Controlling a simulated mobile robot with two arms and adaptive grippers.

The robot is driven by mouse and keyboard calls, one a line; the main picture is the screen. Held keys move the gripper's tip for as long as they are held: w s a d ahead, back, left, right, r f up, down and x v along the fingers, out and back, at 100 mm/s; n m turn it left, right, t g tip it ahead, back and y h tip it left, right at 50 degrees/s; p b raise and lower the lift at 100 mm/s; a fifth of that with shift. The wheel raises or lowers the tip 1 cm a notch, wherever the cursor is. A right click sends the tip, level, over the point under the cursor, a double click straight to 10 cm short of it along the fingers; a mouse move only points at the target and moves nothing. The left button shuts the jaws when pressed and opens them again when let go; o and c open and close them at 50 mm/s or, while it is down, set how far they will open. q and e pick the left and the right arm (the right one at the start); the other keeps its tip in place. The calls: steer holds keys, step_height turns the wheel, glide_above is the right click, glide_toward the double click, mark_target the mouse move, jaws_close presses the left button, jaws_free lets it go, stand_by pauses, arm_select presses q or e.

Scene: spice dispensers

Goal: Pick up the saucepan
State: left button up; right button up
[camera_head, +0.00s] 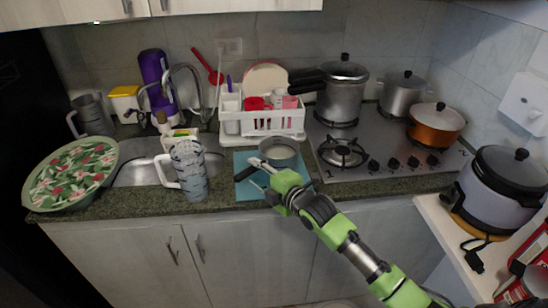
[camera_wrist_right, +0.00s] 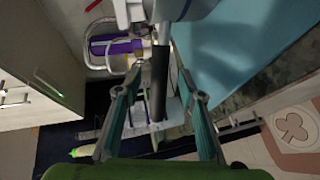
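The saucepan (camera_head: 281,150) is a small grey metal pot on a blue mat (camera_head: 243,190) on the counter. Its dark handle (camera_head: 246,173) points to the lower left. My right gripper (camera_head: 262,181) is at the handle, in front of the pot. In the right wrist view, the dark handle (camera_wrist_right: 160,85) runs between the two fingers of the right gripper (camera_wrist_right: 162,92). Gaps show on both sides of the handle, so the gripper is open around it. Part of the pot shows at the top of that view. My left gripper is out of view.
A white dish rack (camera_head: 265,123) with cups stands behind the saucepan. The stove (camera_head: 370,145) is to the right, with pots at its back. A tall patterned jug (camera_head: 190,170) stands to the left, beside the sink. The mat's front left is clear.

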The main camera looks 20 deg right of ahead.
steer(key=shift+w, duration=0.1)
jaws_close()
steer(key=shift+w+r, duration=0.1)
steer(key=shift+r, duration=0.05)
steer(key=shift+r, duration=0.2)
